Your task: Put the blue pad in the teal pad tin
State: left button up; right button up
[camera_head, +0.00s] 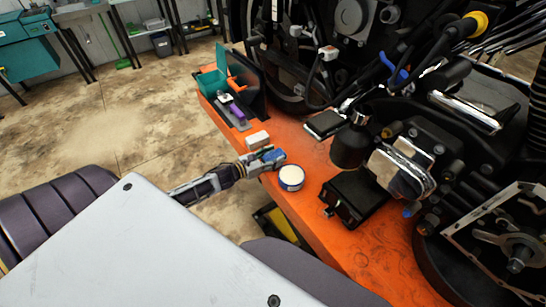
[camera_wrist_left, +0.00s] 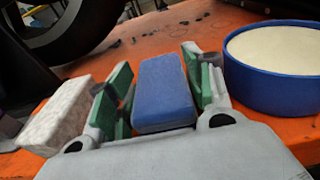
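The blue pad (camera_wrist_left: 163,92) lies between the green-faced fingers of my left gripper (camera_wrist_left: 158,85) in the left wrist view. The fingers are close along both its sides; I cannot tell whether they press on it. In the head view, the blue pad (camera_head: 272,155) shows at the tip of my left gripper (camera_head: 262,160), low at the near edge of the orange bench. The teal pad tin (camera_head: 209,84) stands at the bench's far left end with its lid (camera_head: 222,58) raised. Its inside is mostly hidden. My right gripper is not in view.
A pale block (camera_head: 257,139) lies just left of the blue pad. A round blue tin with cream contents (camera_head: 291,177) stands close on the right. A purple item (camera_head: 236,111) is near the teal tin. Dark machinery fills the bench's back and right.

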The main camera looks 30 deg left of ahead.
pick_arm(q)
jog(key=shift+o, duration=1.4)
jog(key=shift+r, duration=0.2)
jog(key=shift+s+a, duration=0.2)
jog(key=shift+s, duration=0.25)
jog(key=v, duration=1.1)
jog(key=shift+b, duration=0.4)
jog(key=shift+a, duration=0.1)
